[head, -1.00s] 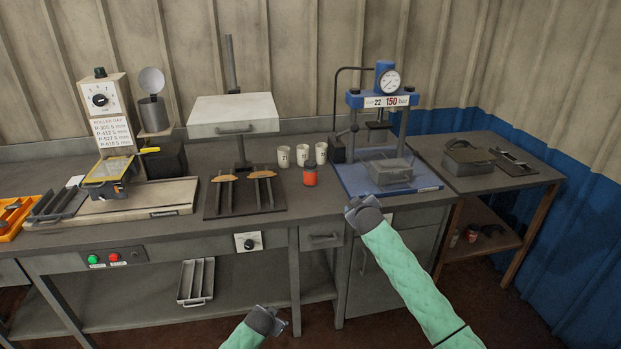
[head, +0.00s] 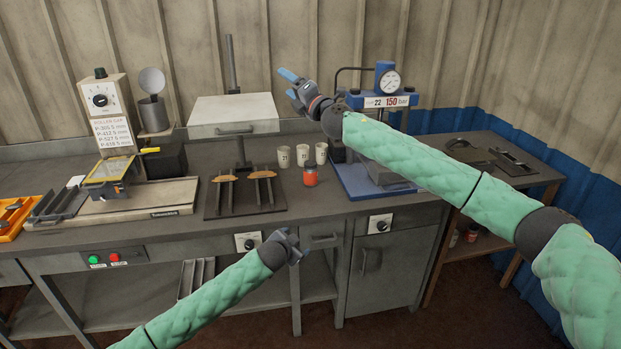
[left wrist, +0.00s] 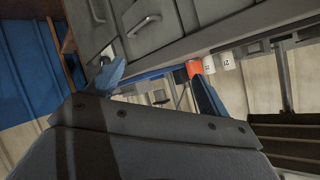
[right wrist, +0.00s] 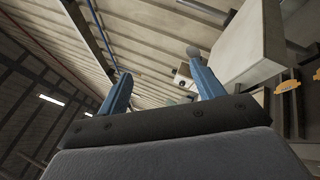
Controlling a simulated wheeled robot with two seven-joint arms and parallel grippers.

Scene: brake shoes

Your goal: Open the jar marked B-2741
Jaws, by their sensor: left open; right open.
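A small red jar (head: 310,179) with a dark lid stands upright on the bench, in front of three white cups (head: 302,156). No B-2741 marking is readable on it. The red jar (left wrist: 194,68) also shows in the left wrist view, beyond my left gripper. My left gripper (head: 292,240) is open and empty, low in front of the bench's front edge, below the jar. My right gripper (head: 287,83) is open and empty, raised high above the bench and pointing up left; its open fingers show in the right wrist view (right wrist: 160,72).
A blue press (head: 384,90) with a gauge stands right of the jar, partly behind my right arm. A stand with a grey-white box (head: 233,115) and a dark base holding brake shoes (head: 262,174) is on the left. Small containers (head: 453,238) sit on the right side table's lower shelf.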

